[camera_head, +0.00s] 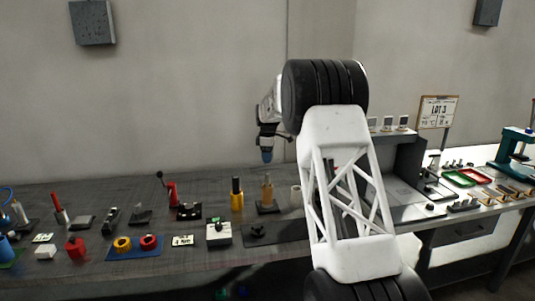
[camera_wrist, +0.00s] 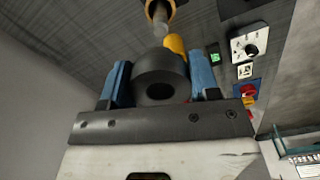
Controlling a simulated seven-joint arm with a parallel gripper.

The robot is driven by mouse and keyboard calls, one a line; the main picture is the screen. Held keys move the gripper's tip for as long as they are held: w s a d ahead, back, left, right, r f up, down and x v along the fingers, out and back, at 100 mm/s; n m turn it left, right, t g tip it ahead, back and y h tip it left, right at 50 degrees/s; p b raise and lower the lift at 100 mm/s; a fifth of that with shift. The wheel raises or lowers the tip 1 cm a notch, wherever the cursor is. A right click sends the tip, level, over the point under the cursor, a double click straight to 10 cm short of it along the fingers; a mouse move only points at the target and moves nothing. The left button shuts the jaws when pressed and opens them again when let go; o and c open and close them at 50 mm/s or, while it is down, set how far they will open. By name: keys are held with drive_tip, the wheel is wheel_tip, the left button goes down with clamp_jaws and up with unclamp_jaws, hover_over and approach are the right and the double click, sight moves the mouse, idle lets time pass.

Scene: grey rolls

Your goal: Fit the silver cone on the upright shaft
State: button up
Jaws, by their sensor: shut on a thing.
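My gripper (camera_head: 267,157) hangs fingers-down above the bench, over an upright brass-coloured shaft (camera_head: 267,190) on a dark base. In the wrist view its blue fingers (camera_wrist: 160,88) are shut on a grey round piece with a central hole, which I take as the silver cone (camera_wrist: 150,64). It looks dark here, and its taper is hard to tell. The head view does not show the cone clearly. A brass-coloured upright piece, likely the shaft (camera_wrist: 158,12), shows beyond the cone at the top of the wrist view, apart from it.
A yellow cylinder with a dark top (camera_head: 237,198) stands just left of the shaft, and a pale cylinder (camera_head: 296,196) to its right. A grey housing (camera_head: 400,160) stands right.

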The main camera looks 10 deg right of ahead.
sight(268, 180)
drive_tip(key=shift+f, duration=1.95)
drive_tip(key=shift+f, duration=4.25)
idle(0.7)
drive_tip(key=o, duration=1.2)
drive_tip(key=shift+c, duration=0.2)
